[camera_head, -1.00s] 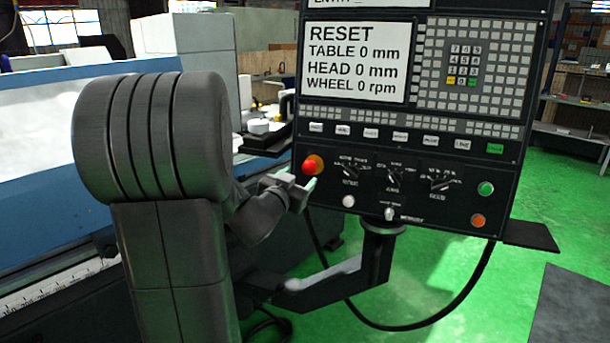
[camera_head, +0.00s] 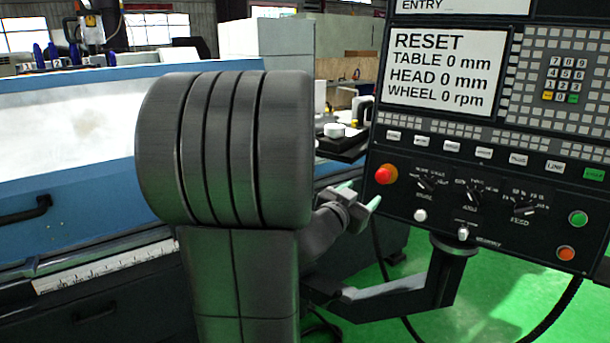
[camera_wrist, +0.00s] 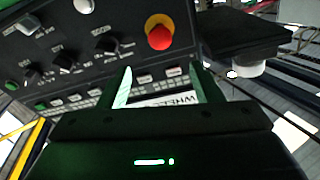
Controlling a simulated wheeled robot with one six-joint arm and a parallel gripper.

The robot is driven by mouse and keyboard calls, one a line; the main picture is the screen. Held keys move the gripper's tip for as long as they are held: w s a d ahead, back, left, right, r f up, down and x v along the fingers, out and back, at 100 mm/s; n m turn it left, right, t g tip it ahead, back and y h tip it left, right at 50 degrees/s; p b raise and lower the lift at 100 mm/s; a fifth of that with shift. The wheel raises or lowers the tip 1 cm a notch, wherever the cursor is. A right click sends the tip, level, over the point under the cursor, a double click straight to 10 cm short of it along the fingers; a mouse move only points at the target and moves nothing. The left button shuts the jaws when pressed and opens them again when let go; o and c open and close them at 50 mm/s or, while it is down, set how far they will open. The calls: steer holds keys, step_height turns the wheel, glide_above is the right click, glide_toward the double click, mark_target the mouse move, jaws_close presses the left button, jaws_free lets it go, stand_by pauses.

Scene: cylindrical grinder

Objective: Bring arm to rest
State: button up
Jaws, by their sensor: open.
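My gripper (camera_head: 360,196) is at the end of my bent arm, just left of the control panel (camera_head: 400,219) in the head view. In the wrist view its two pale-edged fingers (camera_wrist: 158,84) stand apart with nothing between them. The panel fills the upper left of the wrist view, with the red emergency button (camera_wrist: 159,36) just beyond the fingertips. The same red button (camera_head: 384,174) shows to the right of the gripper in the head view. Part of the panel screen lies behind the fingers in the wrist view.
The panel screen (camera_head: 447,70) reads RESET, with table, head and wheel at 0. A swing bracket (camera_head: 400,297) carries the panel from below. The blue grinder body (camera_head: 90,205) stands at left. A dark shelf (camera_head: 343,147) with white parts is behind the gripper. Green floor shows at lower right.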

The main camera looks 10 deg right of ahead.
mark_target(382, 177)
steer(key=p+x, duration=0.1)
steer(key=x, duration=1.1)
steer(key=shift+w+d+p, duration=0.3)
steer(key=shift+x, duration=0.75)
steer(key=shift+f, duration=0.15)
steer(key=shift+a, duration=0.15)
